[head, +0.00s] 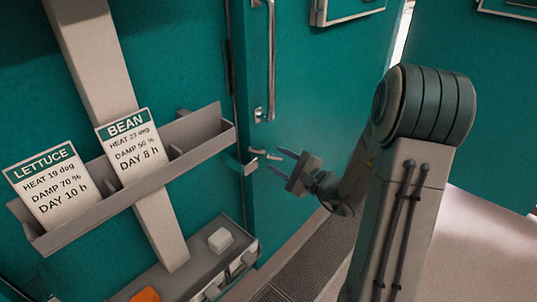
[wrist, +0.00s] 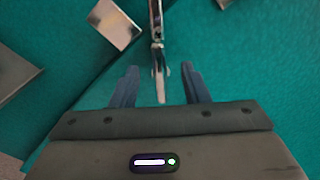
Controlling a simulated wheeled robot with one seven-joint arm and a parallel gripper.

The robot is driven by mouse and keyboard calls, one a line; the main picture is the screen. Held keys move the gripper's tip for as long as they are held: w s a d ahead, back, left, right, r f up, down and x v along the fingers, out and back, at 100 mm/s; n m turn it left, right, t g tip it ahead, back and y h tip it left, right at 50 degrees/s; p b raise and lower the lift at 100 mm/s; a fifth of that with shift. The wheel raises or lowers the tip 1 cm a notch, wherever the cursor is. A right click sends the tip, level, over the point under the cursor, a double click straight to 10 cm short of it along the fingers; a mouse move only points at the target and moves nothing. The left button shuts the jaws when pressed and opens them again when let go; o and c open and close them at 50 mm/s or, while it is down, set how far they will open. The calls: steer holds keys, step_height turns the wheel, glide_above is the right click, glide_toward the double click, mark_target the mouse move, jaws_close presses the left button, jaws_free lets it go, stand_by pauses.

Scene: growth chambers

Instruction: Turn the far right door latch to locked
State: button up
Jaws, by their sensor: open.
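The latch (head: 263,154) is a small pale metal lever low on the teal door (head: 315,110), below the tall door handle (head: 271,60). In the head view it points away from the catch block (head: 244,165) on the frame edge. My gripper (head: 276,161) is open, with its fingertips close to the lever's free end. In the wrist view the latch lever (wrist: 160,85) reaches down between the two blue fingers (wrist: 159,78), with a gap on both sides. The catch block (wrist: 113,24) shows at the upper left there. I cannot tell any contact.
A grey card rack (head: 130,185) with LETTUCE (head: 50,185) and BEAN (head: 131,146) cards is left of the latch. Below is a shelf (head: 185,285) with a white block (head: 220,240) and an orange item (head: 146,295).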

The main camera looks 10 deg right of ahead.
mark_target(275, 158)
steer(key=shift+x, duration=2.3)
steer(key=shift+c, duration=0.3)
jaws_close()
steer(key=shift+d, duration=0.1)
